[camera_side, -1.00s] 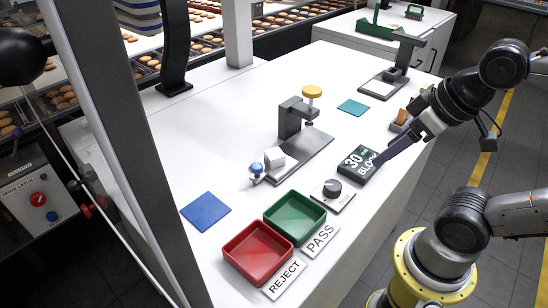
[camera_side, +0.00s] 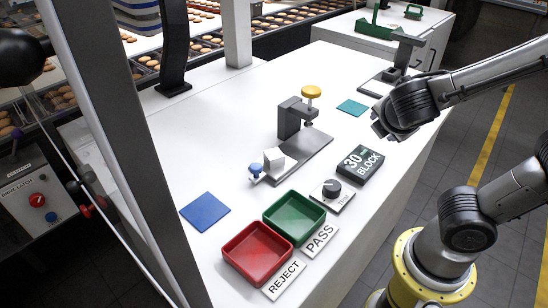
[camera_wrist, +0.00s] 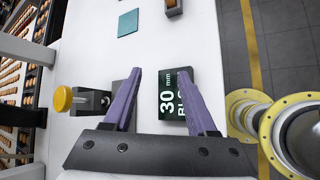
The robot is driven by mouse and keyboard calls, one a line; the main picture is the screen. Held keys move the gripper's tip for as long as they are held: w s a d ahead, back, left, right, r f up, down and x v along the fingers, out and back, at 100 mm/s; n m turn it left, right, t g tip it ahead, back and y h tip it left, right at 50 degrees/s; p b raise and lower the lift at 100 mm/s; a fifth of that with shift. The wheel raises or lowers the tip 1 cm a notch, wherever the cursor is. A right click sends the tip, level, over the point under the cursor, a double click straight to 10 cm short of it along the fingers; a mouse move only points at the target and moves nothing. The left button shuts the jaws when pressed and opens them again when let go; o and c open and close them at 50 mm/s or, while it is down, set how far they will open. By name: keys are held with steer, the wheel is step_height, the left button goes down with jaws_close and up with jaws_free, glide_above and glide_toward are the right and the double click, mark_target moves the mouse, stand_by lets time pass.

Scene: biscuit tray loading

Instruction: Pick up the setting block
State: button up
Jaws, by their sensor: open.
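The setting block, a dark block with white "30 mm BLOCK" lettering (camera_side: 361,165), lies flat on the white bench near its right edge. It also shows in the wrist view (camera_wrist: 169,104), where my right finger covers part of it. My gripper (camera_side: 388,133) is above and behind the block in the side view, apart from it, with its fingers hardly visible. In the wrist view my two purple fingers (camera_wrist: 160,76) are spread wide with nothing held, and the block appears below them, nearer the right finger.
A gauge stand with a yellow knob (camera_side: 311,92) stands left of the block. A black dial (camera_side: 332,190), the green tray (camera_side: 294,237) and the red tray (camera_side: 283,262) are in front. A teal square (camera_side: 353,107) lies behind; a blue square (camera_side: 205,212) lies at left.

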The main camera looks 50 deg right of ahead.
steer(key=w+a+n+t, duration=0.3)
steer(key=w+a+n, duration=0.3)
steer(key=n, duration=0.1)
steer(key=n+t+y, duration=0.3)
steer(key=n+t, duration=0.2)
steer(key=n, duration=0.5)
glide_toward(277, 157)
steer(key=x, duration=1.1)
steer(key=shift+w+f, duration=0.1)
steer(key=shift+f, duration=0.05)
jaws_close()
